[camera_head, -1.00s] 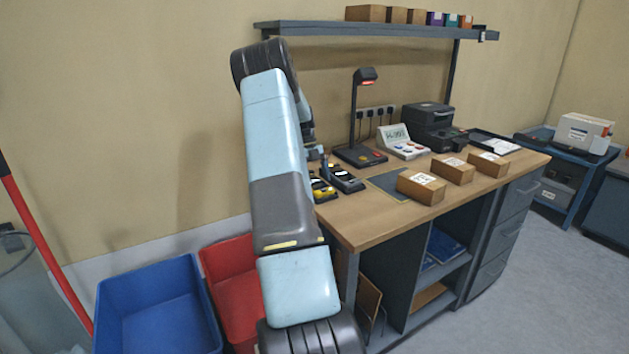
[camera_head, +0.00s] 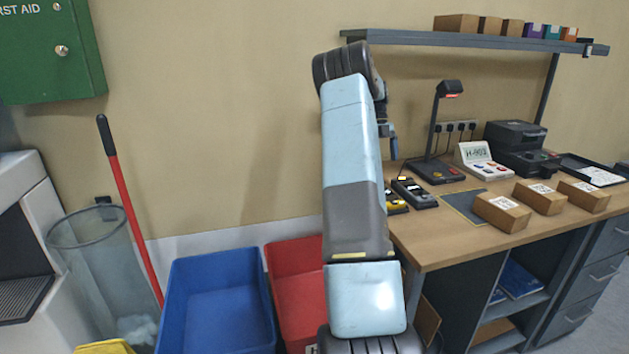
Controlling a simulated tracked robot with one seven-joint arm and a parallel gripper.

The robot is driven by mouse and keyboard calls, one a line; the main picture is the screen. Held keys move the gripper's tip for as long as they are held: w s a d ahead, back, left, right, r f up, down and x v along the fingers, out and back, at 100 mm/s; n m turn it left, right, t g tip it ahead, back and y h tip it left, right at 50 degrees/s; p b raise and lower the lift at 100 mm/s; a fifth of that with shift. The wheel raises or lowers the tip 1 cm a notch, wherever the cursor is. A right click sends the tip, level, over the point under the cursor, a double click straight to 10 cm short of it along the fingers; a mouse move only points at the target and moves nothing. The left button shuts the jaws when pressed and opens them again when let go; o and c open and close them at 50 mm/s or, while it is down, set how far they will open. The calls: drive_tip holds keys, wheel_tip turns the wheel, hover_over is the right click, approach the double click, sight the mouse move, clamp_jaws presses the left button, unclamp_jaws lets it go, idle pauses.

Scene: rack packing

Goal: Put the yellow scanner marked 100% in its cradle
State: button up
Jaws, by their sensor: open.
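My arm crosses the middle of the view and hides the left end of the workbench (camera_head: 436,251). My gripper (camera_head: 393,149) shows only in part behind the arm, above the bench's left end, and is open with nothing seen in it. Below it, a yellow-and-black handheld device (camera_head: 397,205), seemingly a scanner, lies on the bench, partly hidden by the arm. A dark device with a small lit display (camera_head: 414,192) lies just right of it. The displays are too small to read. I cannot make out which piece is the cradle.
A shelf (camera_head: 480,42) hangs above. Blue (camera_head: 218,258) and red bins stand left of the bench.

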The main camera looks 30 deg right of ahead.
drive_tip(key=s+a+r+n+t, duration=0.2)
drive_tip(key=a+r+n, duration=0.4)
drive_tip(key=a, duration=0.4)
drive_tip(key=s+a+r+n+t+h, duration=0.1)
drive_tip(key=s+a+r+n, duration=0.1)
drive_tip(key=a+r+n, duration=0.65)
drive_tip(key=s+a+r+n+t, duration=0.2)
drive_tip(key=a+n, duration=0.3)
drive_tip(key=a, duration=0.8)
drive_tip(key=s+a+f+n+t, duration=0.3)
drive_tip(key=s+a+n+t, duration=0.1)
drive_tip(key=s+a+n, duration=1.5)
drive_tip(key=shift+s+a+f+t, duration=0.15)
drive_tip(key=shift+s+a+t, duration=0.25)
drive_tip(key=shift+s+a, duration=0.45)
drive_tip(key=shift+n, duration=0.25)
